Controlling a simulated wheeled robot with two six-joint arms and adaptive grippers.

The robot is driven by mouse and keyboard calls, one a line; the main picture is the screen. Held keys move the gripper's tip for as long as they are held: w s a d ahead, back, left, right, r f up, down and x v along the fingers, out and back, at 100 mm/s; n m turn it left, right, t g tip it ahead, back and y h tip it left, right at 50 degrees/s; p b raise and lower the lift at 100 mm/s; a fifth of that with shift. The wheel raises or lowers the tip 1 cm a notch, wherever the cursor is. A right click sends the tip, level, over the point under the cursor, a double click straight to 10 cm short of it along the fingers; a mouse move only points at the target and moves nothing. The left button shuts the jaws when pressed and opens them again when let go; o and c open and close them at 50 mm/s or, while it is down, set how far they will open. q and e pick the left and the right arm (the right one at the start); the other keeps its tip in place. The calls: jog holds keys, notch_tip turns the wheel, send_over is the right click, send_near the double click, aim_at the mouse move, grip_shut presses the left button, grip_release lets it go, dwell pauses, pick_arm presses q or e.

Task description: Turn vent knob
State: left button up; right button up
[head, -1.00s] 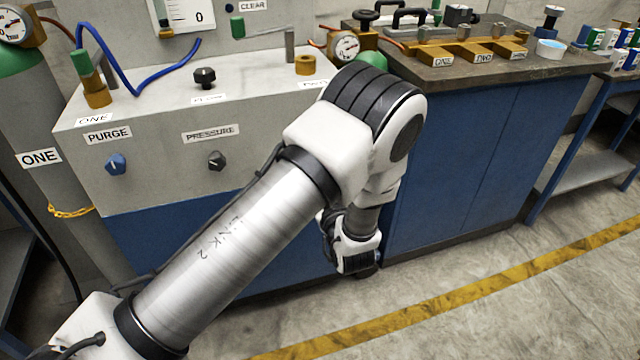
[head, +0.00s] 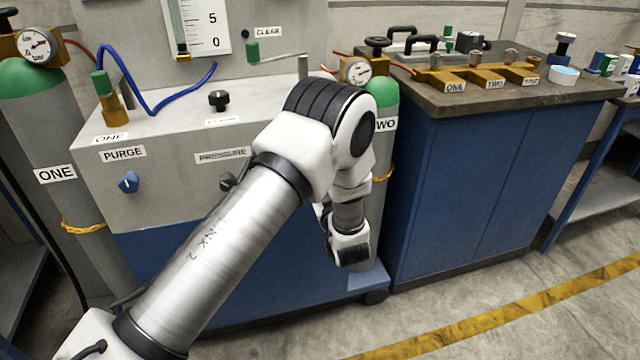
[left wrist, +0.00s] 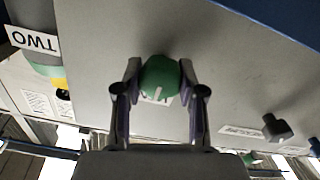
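A green knob with a pale pointer line (left wrist: 160,78) sits on the grey panel in the left wrist view, its label mostly hidden. My left gripper (left wrist: 160,70) has one finger on each side of it. The fingers stand wide apart, close to its sides; I see no clear grip. In the head view my left arm covers this knob and the gripper's fingers. The grey console (head: 155,215) carries a blue PURGE knob (head: 129,182) and a black PRESSURE knob (head: 228,182), the latter partly behind my arm. My right gripper is not in view.
Gas cylinder ONE (head: 50,130) stands left of the console, and cylinder TWO (head: 384,145) stands to its right, partly behind my arm. A blue cabinet (head: 470,190) with brass valve blocks on top is farther right. The floor in front is clear.

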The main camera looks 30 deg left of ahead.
pick_arm(q)
jog(key=shift+n, duration=0.5)
jog(key=n+b, duration=0.1)
jog(key=n, duration=0.2)
jog(key=shift+n+b, duration=0.35)
jog(key=shift+n, duration=0.05)
jog(key=n+b, duration=0.1)
jog(key=n, duration=0.2)
jog(key=shift+f+n+b, duration=0.15)
jog(key=shift+n+b, duration=0.15)
jog(key=shift+b, duration=0.05)
jog(key=n+b, duration=0.3)
jog(key=n, duration=0.2)
jog(key=shift+f+b, duration=0.1)
jog(key=shift+b, duration=0.2)
jog(key=shift+n+b, duration=1.3)
jog(key=shift+n, duration=0.6)
jog(key=o, duration=1.1)
jog(key=shift+o, duration=0.2)
